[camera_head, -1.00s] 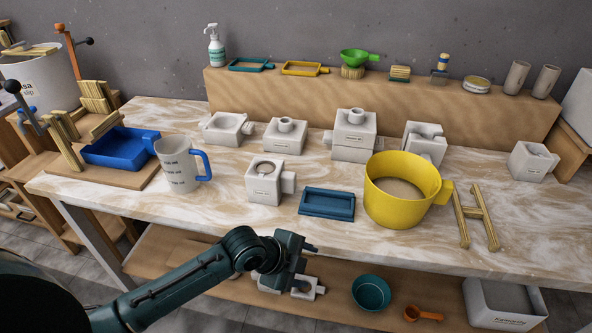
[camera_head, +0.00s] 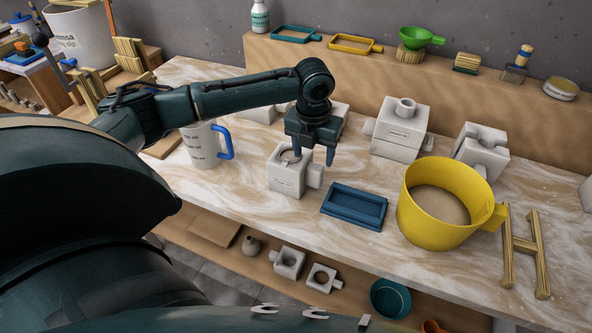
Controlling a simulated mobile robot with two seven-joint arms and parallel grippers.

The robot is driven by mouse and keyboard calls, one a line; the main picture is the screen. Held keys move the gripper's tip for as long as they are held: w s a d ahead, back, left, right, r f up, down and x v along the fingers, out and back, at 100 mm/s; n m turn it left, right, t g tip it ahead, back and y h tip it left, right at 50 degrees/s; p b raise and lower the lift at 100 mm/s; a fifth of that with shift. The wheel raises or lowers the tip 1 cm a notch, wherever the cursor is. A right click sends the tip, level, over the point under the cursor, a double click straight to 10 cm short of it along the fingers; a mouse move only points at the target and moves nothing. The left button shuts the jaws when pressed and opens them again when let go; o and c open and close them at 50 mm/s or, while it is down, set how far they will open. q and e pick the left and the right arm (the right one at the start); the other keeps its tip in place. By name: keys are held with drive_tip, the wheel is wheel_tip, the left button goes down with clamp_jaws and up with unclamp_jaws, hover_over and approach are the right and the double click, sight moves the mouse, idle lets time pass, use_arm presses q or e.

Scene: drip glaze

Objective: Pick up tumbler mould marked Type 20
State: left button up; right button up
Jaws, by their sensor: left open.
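A white block-shaped mould (camera_head: 287,181) with a round hole in its top and a knob on its right side stands on the marbled table. Its front label is too small to read. My left gripper (camera_head: 314,158) is open and points down just above and behind it, its fingers near the mould's top right. I cannot tell whether they touch it. More white moulds stand behind: a stacked one (camera_head: 397,143) with a neck on top, one with a notched top (camera_head: 482,151), and others partly hidden by my left arm. My right gripper is out of view.
A blue tray (camera_head: 354,207) and a yellow tub (camera_head: 437,218) stand right of the front mould. A white jug (camera_head: 203,151) with a blue handle stands to its left. Wooden sticks (camera_head: 524,245) lie at the right. A raised wooden shelf (camera_head: 370,78) runs along the back.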

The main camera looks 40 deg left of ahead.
sight(313, 166)
use_arm(q)
drive_tip(key=f, duration=0.2)
drive_tip(key=shift+w+f, duration=0.2)
drive_tip(key=shift+f, duration=0.2)
wheel_tip(313, 166, down, 5)
drive_tip(key=shift+a+f, duration=0.15)
drive_tip(key=shift+w, duration=0.1)
clamp_jaws()
drive_tip(key=shift+w+p, duration=0.1)
drive_tip(key=shift+p, duration=0.2)
